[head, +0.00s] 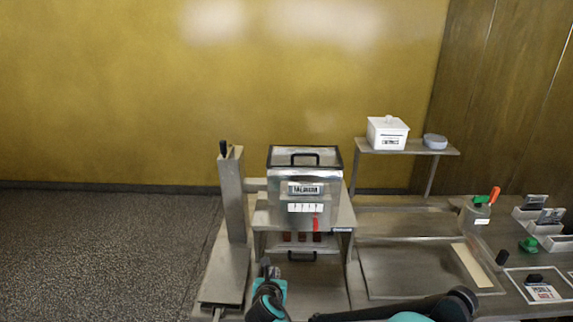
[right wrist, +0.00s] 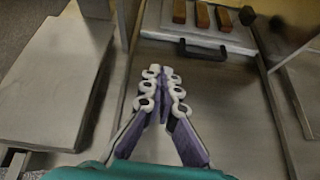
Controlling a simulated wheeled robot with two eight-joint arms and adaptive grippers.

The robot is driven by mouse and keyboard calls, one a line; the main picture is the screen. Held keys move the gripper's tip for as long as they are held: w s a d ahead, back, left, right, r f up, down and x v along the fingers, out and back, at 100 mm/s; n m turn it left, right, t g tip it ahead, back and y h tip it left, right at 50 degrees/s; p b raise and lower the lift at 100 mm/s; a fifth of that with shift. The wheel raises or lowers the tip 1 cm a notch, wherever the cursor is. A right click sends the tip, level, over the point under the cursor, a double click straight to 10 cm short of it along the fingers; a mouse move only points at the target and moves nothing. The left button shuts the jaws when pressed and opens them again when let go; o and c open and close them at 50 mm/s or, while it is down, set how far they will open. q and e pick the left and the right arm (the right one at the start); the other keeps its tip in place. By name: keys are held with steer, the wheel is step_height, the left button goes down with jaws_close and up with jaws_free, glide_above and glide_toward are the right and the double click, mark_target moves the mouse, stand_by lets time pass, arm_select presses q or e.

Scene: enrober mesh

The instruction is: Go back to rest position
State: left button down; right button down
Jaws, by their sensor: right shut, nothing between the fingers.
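My right gripper (head: 269,272) is low in the middle of the head view, in front of the steel machine (head: 306,190). In the right wrist view its fingers (right wrist: 161,72) are together with nothing between them. They are over the bare steel surface (right wrist: 218,100), short of a tray (right wrist: 215,35) with a dark handle (right wrist: 202,50). Several brown bars (right wrist: 202,15) lie on that tray. My left gripper is not in view.
A tall steel post (head: 233,195) stands left of the machine. A shelf (head: 420,149) holds a white box (head: 388,132) and a grey round item (head: 435,141). A shallow steel tray (head: 405,270) and small bins (head: 553,242) are to the right.

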steer(key=s+d+r+m+g, duration=0.1)
steer(key=s+d+r+m, duration=0.15)
steer(key=d+m, duration=0.3)
steer(key=s+d+r+m+g+h, duration=0.1)
steer(key=s+d+r+m, duration=0.1)
steer(key=s+d+m, duration=0.3)
steer(key=s+d+r+m+g, duration=0.1)
steer(key=s+d+r+m, duration=0.1)
steer(key=d+m, duration=0.4)
steer(key=s+d+m+g, duration=0.1)
steer(key=s+d+m, duration=0.2)
steer(key=s+m, duration=0.4)
steer(key=s+d+m+y, duration=0.1)
steer(key=s+d+m, duration=0.2)
steer(key=s+m, duration=0.5)
steer(key=f+m, duration=0.1)
steer(key=m, duration=0.2)
steer(key=shift+s+d+m+g, duration=0.2)
steer(key=shift+d+m+g, duration=0.05)
steer(key=shift+m+g, duration=0.15)
